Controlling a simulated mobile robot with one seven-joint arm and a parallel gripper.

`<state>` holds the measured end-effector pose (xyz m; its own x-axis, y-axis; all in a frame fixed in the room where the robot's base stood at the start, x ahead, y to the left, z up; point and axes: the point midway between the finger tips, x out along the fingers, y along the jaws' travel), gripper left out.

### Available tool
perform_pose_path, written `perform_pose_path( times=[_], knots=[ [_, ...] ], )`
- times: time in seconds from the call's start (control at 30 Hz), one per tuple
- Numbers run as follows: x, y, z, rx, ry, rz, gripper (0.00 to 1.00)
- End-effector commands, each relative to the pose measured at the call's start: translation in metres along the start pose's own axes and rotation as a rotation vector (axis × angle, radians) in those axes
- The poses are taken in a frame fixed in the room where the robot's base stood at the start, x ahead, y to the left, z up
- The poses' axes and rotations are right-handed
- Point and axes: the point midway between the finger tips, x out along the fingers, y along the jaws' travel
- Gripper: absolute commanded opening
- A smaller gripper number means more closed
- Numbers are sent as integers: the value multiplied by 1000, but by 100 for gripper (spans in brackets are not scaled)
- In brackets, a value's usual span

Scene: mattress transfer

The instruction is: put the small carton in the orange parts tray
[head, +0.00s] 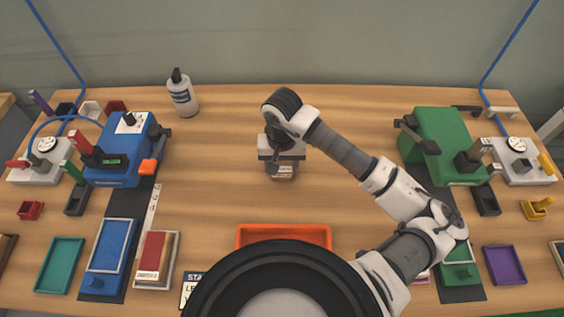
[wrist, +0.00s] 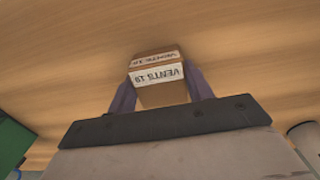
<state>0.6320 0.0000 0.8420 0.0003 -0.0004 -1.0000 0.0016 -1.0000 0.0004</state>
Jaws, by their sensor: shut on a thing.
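The small carton (wrist: 158,83) is brown with white printed labels. In the wrist view it sits between the two fingers of my gripper (wrist: 160,92), which are shut on it. In the head view my gripper (head: 282,160) points down over the middle of the table, with the carton (head: 283,172) showing below it. I cannot tell whether the carton touches the table. The orange parts tray (head: 283,230) lies nearer the front edge, below the carton in the head view. Its front part is hidden behind my own body.
A blue machine (head: 123,150) stands at left and a green machine (head: 442,145) at right. A white bottle (head: 183,97) stands at the back left. A red-brown book-like box (head: 156,257) lies left of the tray. The table between gripper and tray looks clear.

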Motion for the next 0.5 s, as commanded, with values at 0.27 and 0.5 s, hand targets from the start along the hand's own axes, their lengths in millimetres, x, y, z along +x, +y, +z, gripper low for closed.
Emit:
perform_pose_path(
  times=[0.27,0.5],
  knots=[
    [2,0,0,0,1,1,25],
    [2,0,0,0,0,0,69]
  ],
)
